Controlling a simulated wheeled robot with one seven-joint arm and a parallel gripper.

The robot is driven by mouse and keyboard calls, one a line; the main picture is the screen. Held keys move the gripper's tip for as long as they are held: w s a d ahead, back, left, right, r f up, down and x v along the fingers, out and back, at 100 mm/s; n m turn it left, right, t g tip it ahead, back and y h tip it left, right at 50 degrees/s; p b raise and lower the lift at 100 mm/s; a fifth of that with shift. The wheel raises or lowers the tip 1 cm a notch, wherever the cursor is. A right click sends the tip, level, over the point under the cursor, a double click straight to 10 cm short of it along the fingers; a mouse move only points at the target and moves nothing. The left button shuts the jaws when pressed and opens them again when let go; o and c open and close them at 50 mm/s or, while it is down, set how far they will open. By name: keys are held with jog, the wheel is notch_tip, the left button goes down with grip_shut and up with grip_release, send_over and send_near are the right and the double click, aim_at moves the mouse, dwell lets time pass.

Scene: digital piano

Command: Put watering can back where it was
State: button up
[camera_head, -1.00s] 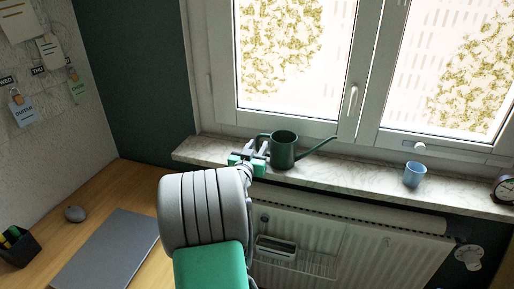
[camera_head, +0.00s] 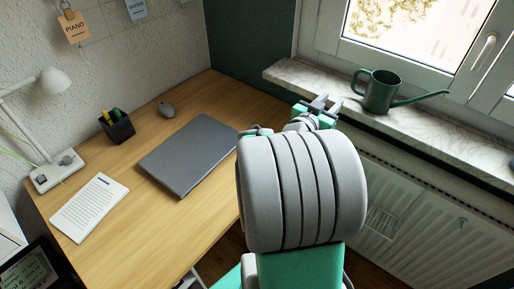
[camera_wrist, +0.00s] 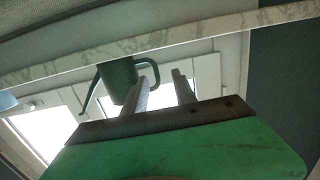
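The dark green watering can (camera_head: 382,92) stands upright on the marble windowsill (camera_head: 440,124), its spout pointing right and its handle on the left in the head view. My gripper (camera_head: 327,104) is just left of the can, at the sill's front edge. In the wrist view the can (camera_wrist: 117,80) shows beyond my gripper (camera_wrist: 163,84), whose two fingers are spread with a gap between them. The fingers hold nothing that I can see. One finger overlaps the handle side in the wrist view; I cannot tell whether it touches.
A radiator (camera_head: 420,205) is below the sill. The window (camera_head: 420,35) is behind the can.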

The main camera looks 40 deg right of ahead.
jog(key=w+a+f+n+t+y, duration=0.1)
jog(key=w+a+f+n+y, duration=0.2)
jog(key=w+a+f+y, duration=0.5)
jog(key=w+a+f+n+t+y, duration=0.1)
jog(key=w+a+f+n+y, duration=0.15)
jog(key=a, duration=1.05)
jog(key=s+a+n+g+y, duration=0.15)
jog(key=a+n, duration=0.25)
jog(key=a, duration=0.4)
jog(key=s+a+f+n+g+y, duration=0.1)
jog(key=s+a+n+y, duration=0.2)
jog(key=a, duration=0.5)
jog(key=s+a+n+g+y, duration=0.1)
jog(key=s+a+n+y, duration=0.1)
jog(key=a+n, duration=0.35)
notch_tip(320, 180, up, 9)
jog(key=w+a+m+t+p, duration=0.1)
jog(key=p, duration=0.6)
jog(key=shift+w+a+f+m, duration=0.2)
jog(key=shift+w+a+m, duration=0.1)
jog(key=shift+a+m, duration=0.1)
